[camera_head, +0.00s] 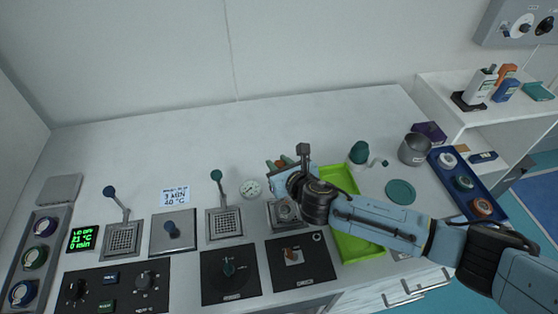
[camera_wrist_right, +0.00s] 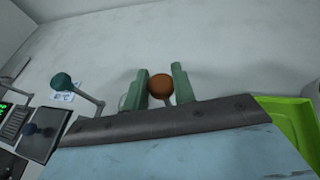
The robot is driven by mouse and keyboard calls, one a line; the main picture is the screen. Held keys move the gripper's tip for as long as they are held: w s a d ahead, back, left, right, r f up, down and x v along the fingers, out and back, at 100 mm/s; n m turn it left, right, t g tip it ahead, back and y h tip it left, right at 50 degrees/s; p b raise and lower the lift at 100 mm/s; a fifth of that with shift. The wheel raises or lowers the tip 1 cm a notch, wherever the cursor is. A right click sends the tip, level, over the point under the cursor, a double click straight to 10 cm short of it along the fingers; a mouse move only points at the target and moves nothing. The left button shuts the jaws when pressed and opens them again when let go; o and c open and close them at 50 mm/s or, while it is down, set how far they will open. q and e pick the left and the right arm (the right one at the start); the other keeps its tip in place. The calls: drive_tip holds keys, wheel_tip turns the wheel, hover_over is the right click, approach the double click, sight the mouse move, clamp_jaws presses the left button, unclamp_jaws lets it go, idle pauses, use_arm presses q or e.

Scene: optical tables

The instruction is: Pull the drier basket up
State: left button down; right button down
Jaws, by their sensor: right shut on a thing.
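My right gripper (camera_head: 281,164) reaches in from the right over the third basket unit (camera_head: 287,213), whose handle is mostly hidden by my wrist. In the right wrist view, the green fingers (camera_wrist_right: 161,88) are shut on an orange-brown ball knob (camera_wrist_right: 160,86) at the top of a thin handle. I cannot read a label that names the drier basket. Two other square mesh baskets sit in the bench: one with a blue-knobbed lever (camera_head: 122,238) at left, one with a teal-knobbed lever (camera_head: 226,222) in the middle. My left gripper is not in view.
A lime-green tray (camera_head: 347,186) lies right of the held unit, partly under my arm. A teal-topped bottle (camera_head: 358,153), a grey pot (camera_head: 412,149) and a blue tray (camera_head: 449,180) stand farther right. Black control panels (camera_head: 230,276) line the front. The back of the bench is clear.

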drive_tip(key=shift+w+a+r, duration=0.1)
drive_tip(key=shift+w+r, duration=0.05)
drive_tip(key=shift+r, duration=0.2)
drive_tip(key=c, duration=1.5)
unclamp_jaws()
drive_tip(key=o, duration=0.4)
drive_tip(key=shift+f, duration=0.1)
drive_tip(key=shift+c, duration=0.2)
drive_tip(key=p+v, duration=0.1)
drive_tip(key=v, duration=1.2)
drive_tip(key=shift+s+d, duration=0.2)
drive_tip(key=shift+s, duration=0.1)
